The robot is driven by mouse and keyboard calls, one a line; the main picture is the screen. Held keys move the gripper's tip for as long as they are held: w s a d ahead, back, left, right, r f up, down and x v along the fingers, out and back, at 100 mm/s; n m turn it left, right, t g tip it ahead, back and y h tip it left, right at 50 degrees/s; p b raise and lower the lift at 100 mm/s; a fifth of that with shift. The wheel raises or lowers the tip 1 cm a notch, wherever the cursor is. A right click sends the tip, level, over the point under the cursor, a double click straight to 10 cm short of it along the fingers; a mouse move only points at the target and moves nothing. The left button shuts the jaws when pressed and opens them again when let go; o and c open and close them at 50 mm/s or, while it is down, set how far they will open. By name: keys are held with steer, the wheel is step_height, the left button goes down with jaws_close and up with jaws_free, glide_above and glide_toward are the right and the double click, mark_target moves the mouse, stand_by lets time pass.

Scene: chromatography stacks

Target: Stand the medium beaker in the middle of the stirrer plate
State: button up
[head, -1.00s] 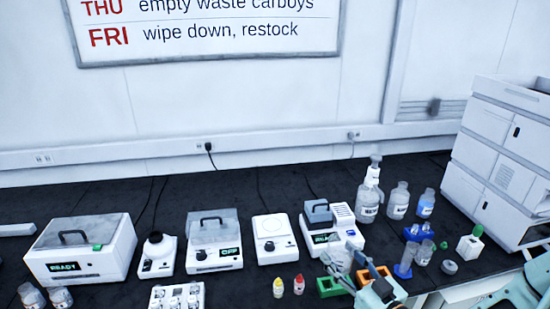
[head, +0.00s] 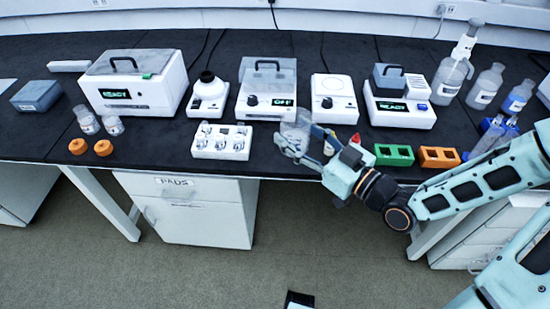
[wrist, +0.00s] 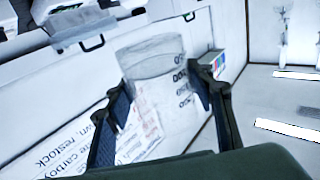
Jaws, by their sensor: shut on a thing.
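The medium beaker is a clear glass beaker (head: 294,130) with printed graduations; it also shows in the wrist view (wrist: 155,75). My gripper (wrist: 158,92) is shut on it, with one finger on each side of its wall. In the head view my gripper (head: 307,146) holds the beaker near the bench's front edge, left of the small bottles. The stirrer plate (head: 333,87) is a white unit with a round mark on top and a knob in front. It stands behind and to the right of the beaker, and its top is empty.
A lidded white unit (head: 265,100) stands left of the stirrer plate and a dry block (head: 400,113) stands right of it. A white vial rack (head: 221,141) is left of the beaker. Green (head: 393,154) and orange (head: 439,157) racks lie right of my gripper.

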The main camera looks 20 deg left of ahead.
mark_target(282, 151)
steer(key=shift+s+a+f+n+g+y+b, duration=0.15)
steer(key=shift+s+a+f+n+g+b, duration=0.15)
steer(key=shift+s+a, duration=0.35)
steer(key=shift+s+a+f+n+g+y+b, duration=0.2)
steer(key=shift+s+a+f+b, duration=0.2)
steer(key=shift+a, duration=0.35)
steer(key=w+a+f, duration=0.1)
steer(key=w+f, duration=0.2)
steer(key=w, duration=0.1)
steer(key=w+a+f+b, duration=0.1)
steer(key=w+a+f, duration=0.1)
steer(key=w+f, duration=0.1)
steer(key=w+a+f+b, duration=0.1)
steer(key=w+a+f, duration=0.1)
steer(key=w, duration=0.3)
steer(key=shift+f, duration=0.45)
steer(key=shift+w+a+f, duration=0.2)
steer(key=shift+w+f, duration=0.15)
steer(key=shift+f, duration=0.05)
steer(key=shift+w+f+b, duration=0.1)
steer(key=shift+f+b, duration=0.4)
steer(key=shift+f, duration=0.9)
